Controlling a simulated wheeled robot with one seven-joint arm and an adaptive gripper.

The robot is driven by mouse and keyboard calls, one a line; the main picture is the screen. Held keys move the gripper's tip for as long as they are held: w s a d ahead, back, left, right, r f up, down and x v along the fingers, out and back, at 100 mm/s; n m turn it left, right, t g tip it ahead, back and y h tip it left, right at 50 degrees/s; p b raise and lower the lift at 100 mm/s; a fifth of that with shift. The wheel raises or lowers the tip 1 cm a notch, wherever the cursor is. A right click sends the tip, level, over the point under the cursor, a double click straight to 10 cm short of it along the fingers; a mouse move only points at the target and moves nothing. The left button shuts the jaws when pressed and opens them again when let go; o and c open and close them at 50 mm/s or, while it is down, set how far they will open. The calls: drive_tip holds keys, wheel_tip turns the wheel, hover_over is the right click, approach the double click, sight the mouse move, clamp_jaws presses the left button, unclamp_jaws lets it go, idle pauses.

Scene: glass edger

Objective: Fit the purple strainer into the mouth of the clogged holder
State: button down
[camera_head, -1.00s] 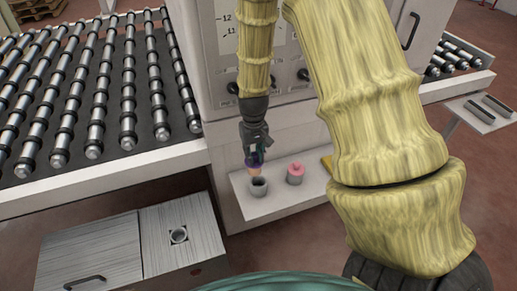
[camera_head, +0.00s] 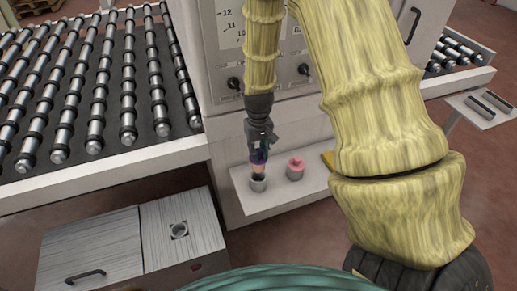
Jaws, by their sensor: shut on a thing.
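My gripper (camera_head: 260,151) points down and is shut on the purple strainer (camera_head: 259,159), whose lower part looks tan. The strainer is upright, right over a small grey cup-shaped holder (camera_head: 258,185) on the white shelf. Its lower end is at the holder's mouth; I cannot tell whether it is inside or just above the rim. A second grey holder (camera_head: 295,174) stands to the right with a pink strainer (camera_head: 295,162) in its top. Which holder is clogged cannot be told from the picture.
The white shelf (camera_head: 285,194) juts from the machine's front (camera_head: 225,150), with a yellow thing (camera_head: 328,160) at its right. A roller conveyor (camera_head: 90,85) is at left. Below it is a metal cabinet (camera_head: 205,240) with a round fitting (camera_head: 179,231) in its top.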

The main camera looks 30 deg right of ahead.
sight(258, 170)
drive_tip(key=shift+f+b, duration=0.75)
drive_tip(key=shift+f, duration=1.4)
drive_tip(key=shift+p, duration=0.6)
drive_tip(key=shift+f+b, duration=1.5)
drive_tip(key=shift+f, duration=1.75)
idle(0.7)
drive_tip(key=c, duration=1.2)
unclamp_jaws()
drive_tip(key=shift+r, duration=0.1)
wheel_tip(258, 170, up, 12)
drive_tip(key=shift+f, duration=0.1)
